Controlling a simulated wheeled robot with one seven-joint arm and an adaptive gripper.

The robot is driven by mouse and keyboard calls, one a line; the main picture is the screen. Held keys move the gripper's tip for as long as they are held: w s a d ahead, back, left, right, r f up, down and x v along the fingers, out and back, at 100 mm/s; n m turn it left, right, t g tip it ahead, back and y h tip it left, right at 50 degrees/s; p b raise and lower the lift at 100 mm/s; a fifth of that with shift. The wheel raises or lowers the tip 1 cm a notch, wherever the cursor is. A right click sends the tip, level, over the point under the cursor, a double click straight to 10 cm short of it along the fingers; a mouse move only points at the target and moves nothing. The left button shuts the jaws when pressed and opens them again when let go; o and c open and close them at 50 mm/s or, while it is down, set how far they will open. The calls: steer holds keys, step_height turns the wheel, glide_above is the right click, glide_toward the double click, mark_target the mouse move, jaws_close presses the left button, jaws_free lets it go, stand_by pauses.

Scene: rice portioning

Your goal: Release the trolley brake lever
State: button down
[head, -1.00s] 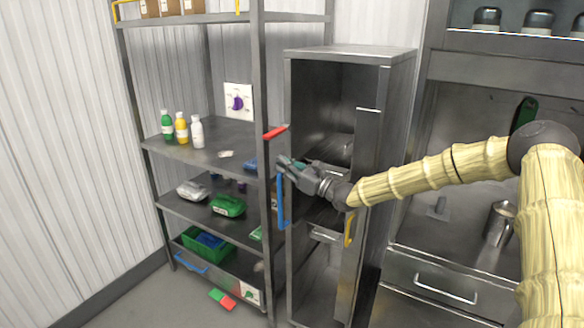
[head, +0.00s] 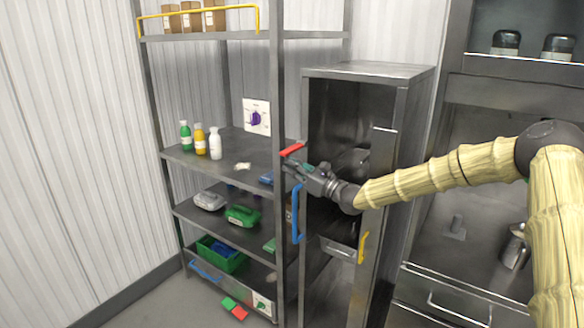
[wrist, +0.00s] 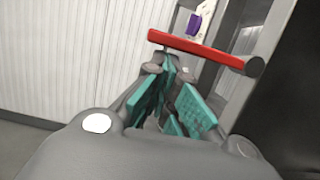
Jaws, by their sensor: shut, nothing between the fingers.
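The red lever (head: 292,150) sticks out near the front post of the shelf unit, beside the open metal cabinet. In the wrist view the red lever (wrist: 205,50) crosses just beyond my fingertips, with a dark round end at its right. My gripper (head: 293,168) is shut and empty, just below the red lever in the head view. The teal finger pads of my gripper (wrist: 178,95) show in the wrist view. I cannot tell whether the fingers touch the lever.
A blue handle (head: 297,213) hangs just below my gripper, and a yellow handle (head: 362,246) is on the cabinet (head: 415,78). The shelf unit (head: 185,160) holds bottles (head: 200,141) and boxes. A red and green item (head: 234,308) lies on the floor.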

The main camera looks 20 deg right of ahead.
steer(key=shift+d, duration=0.15)
steer(key=shift+r+m, duration=0.25)
steer(key=shift+m, duration=0.25)
steer(key=shift+r+m+h+b, duration=0.2)
steer(key=shift+m+h+b, duration=0.1)
steer(key=shift+b, duration=0.05)
step_height(320, 180, up, 10)
steer(key=w+d+m+t+h+p, duration=0.1)
steer(key=m+h, duration=0.3)
steer(key=m, duration=1)
steer(key=shift+w+d+r+p, duration=0.25)
steer(key=shift+d+p, duration=0.1)
steer(key=shift+p, duration=0.25)
steer(key=shift+r, duration=0.1)
